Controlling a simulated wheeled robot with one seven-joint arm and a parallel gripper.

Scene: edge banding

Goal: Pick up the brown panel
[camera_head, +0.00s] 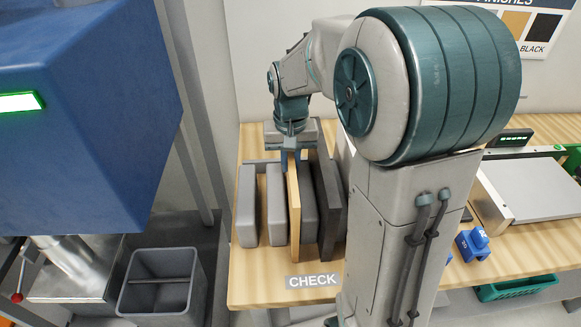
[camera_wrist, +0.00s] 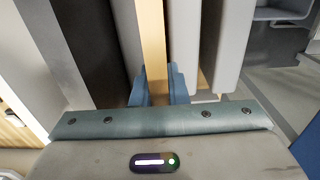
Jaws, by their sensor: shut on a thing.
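The brown panel (camera_head: 293,205) stands upright on edge in a row of panels on the wooden table (camera_head: 262,290). Its narrow tan edge faces the front. In the wrist view the brown panel (camera_wrist: 153,40) runs between the two blue fingers. My gripper (camera_head: 290,162) reaches down over the panel's far end, and its fingers (camera_wrist: 158,90) are shut on the panel. The panel's underside is hidden, so I cannot tell whether it is clear of the table.
Grey panels (camera_head: 247,205) stand close on the left, and a dark panel (camera_head: 328,200) stands on the right. A CHECK label (camera_head: 313,281) is at the table's front. A blue machine (camera_head: 90,110) and a grey bin (camera_head: 160,283) are at the left.

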